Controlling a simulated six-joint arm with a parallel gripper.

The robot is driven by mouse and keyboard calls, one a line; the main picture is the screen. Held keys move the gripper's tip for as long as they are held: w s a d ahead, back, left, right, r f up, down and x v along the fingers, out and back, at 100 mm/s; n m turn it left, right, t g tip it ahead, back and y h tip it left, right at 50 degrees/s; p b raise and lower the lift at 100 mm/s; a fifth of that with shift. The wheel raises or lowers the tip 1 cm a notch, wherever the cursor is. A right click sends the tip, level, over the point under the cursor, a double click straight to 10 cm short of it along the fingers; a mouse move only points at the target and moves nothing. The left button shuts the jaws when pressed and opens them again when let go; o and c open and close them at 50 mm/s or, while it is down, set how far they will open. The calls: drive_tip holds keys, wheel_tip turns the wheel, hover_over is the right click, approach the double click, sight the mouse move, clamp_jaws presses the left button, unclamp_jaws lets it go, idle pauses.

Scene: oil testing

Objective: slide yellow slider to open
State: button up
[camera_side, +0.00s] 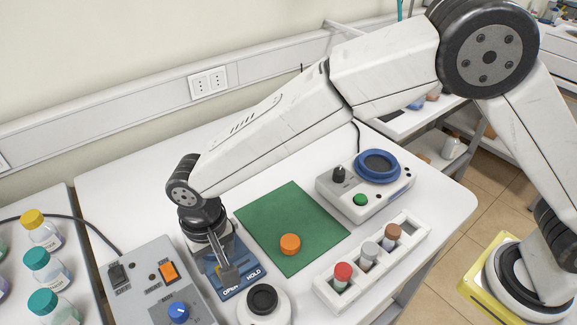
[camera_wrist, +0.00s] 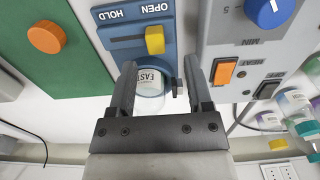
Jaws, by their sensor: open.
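The yellow slider (camera_wrist: 155,40) sits in a slot on a blue panel (camera_wrist: 105,36) in the wrist view, near the OPEN label, with the HOLD label beside it. In the side view the same blue panel (camera_side: 259,270) is partly covered by my gripper (camera_side: 226,273), and the slider is hard to make out there. In the wrist view my gripper (camera_wrist: 156,78) is open, its two fingers apart with the slider beyond the tips, between their lines.
A grey box with an orange switch (camera_side: 168,272) and blue knob (camera_side: 178,311) stands left of the panel. A green mat (camera_side: 290,215) with an orange cap (camera_side: 290,244) lies to the right. A white jar with a black lid (camera_side: 262,298) stands close in front.

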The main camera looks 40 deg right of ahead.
drive_tip(key=shift+r, duration=1.75)
drive_tip(key=shift+w+d, duration=0.1)
drive_tip(key=shift+d, duration=0.25)
drive_tip(key=d+r+t, duration=0.1)
drive_tip(key=d, duration=2)
drive_tip(key=s+d, duration=0.4)
drive_tip(key=d, duration=0.3)
drive_tip(key=s+d+f+t, duration=0.1)
drive_tip(key=s+d, duration=0.4)
drive_tip(key=d, duration=0.2)
drive_tip(key=shift+t, duration=0.3)
